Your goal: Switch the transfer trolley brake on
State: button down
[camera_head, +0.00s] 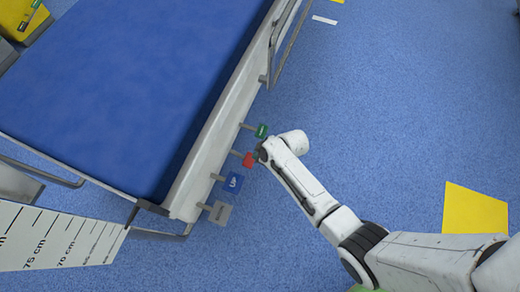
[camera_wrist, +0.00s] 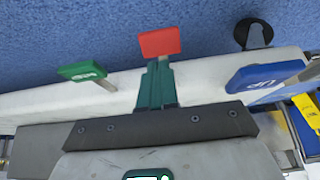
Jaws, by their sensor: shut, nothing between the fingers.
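The trolley (camera_head: 205,150) has a blue mattress and a white side frame. The wrist view shows the red pedal (camera_wrist: 160,42), the green pedal (camera_wrist: 82,71) on the left and the blue pedal marked UP (camera_wrist: 265,76) on the right. My gripper (camera_wrist: 157,68) is shut and empty. Its teal fingertips line up with the red pedal and partly hide its stem; I cannot tell whether they touch.
A metal side rail (camera_head: 287,45) rises at the trolley's far end. A ruler-marked white panel (camera_head: 55,240) is at lower left. Yellow floor patch (camera_head: 474,210) lies at the right. The blue floor right of the trolley is mostly clear.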

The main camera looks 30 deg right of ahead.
jog(key=s+p+v, duration=0.1)
jog(key=p+v, duration=0.4)
jog(key=v, duration=0.6)
jog(key=shift+s+d+f, duration=0.15)
jog(key=shift+d+f, duration=0.2)
jog(key=shift+d, duration=0.05)
jog(key=s+d+r+m+g+h, duration=0.2)
jog(key=s+r+m, duration=0.2)
jog(key=s+r, duration=0.5)
jog(key=s+d+r+m+g+h, duration=0.2)
jog(key=s+d+r+m, duration=0.15)
jog(key=s+r, duration=0.55)
notch_tip(320, 180, up, 25)
jog(key=a+p, duration=0.1)
jog(key=p, duration=2.4)
jog(key=shift+w+p, duration=0.3)
jog(key=shift+w, duration=0.15)
